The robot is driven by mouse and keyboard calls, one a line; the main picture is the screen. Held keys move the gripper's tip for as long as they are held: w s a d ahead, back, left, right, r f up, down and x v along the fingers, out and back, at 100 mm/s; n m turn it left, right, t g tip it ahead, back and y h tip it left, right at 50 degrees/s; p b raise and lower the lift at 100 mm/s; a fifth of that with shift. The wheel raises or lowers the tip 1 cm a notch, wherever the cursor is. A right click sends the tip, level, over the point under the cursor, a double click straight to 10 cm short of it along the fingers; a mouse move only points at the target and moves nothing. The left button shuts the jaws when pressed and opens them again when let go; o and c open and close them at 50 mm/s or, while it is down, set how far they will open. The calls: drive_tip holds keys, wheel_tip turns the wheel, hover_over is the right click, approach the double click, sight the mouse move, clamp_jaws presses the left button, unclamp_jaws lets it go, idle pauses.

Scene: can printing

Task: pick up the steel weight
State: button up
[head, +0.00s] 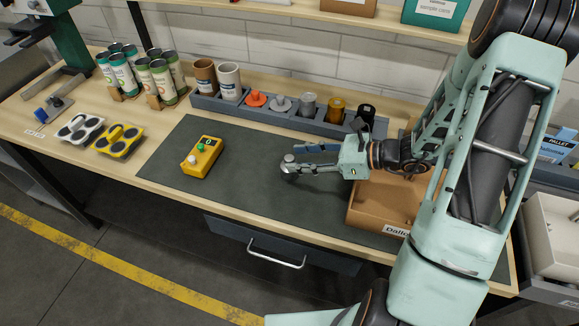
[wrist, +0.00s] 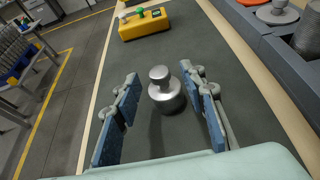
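The steel weight (wrist: 166,95) is a shiny silver cylinder with a knob on top. It stands upright on the dark mat (head: 240,190), and in the head view it shows small at my gripper's tips (head: 289,168). My gripper (wrist: 165,88) is open, with one blue-padded finger on each side of the weight. In the wrist view gaps show between both pads and the weight, so it is not gripped. In the head view the fingers partly hide the weight.
A yellow button box (head: 202,158) lies left on the mat. A grey rack (head: 262,114) with several pieces runs behind my gripper. An open cardboard box (head: 372,208) stands right, under my arm. The mat's front middle is clear.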

sight(292, 158)
drive_tip(key=x, duration=0.3)
drive_tip(key=shift+w+a+f, duration=0.1)
drive_tip(key=shift+a, duration=0.15)
clamp_jaws()
